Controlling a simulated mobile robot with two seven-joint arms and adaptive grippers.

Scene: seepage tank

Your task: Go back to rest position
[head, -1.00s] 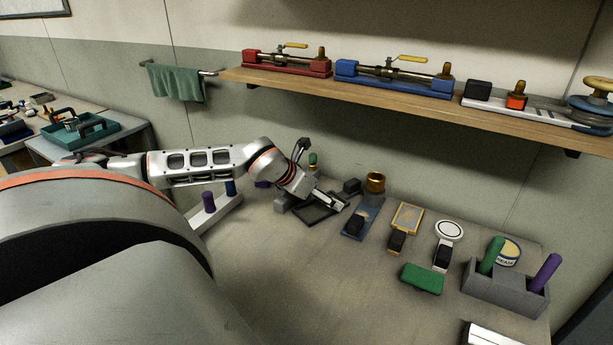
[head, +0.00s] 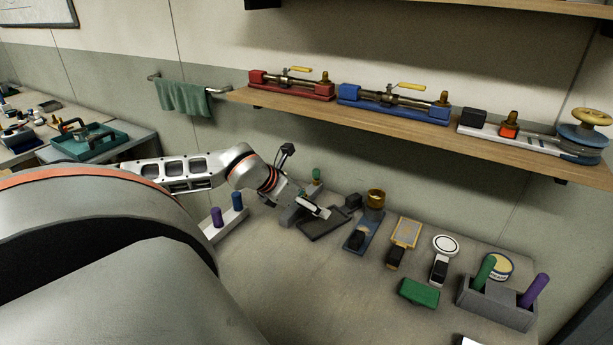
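My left arm comes in from the left and reaches over the back of the workbench (head: 290,290). My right gripper is not in view.
Right of the gripper stand a blue base with a brass cup (head: 375,198), several small tools, a green block (head: 419,292) and a grey peg holder (head: 495,304). A wooden shelf (head: 400,125) with valve assemblies runs above. The bench's front middle is clear.

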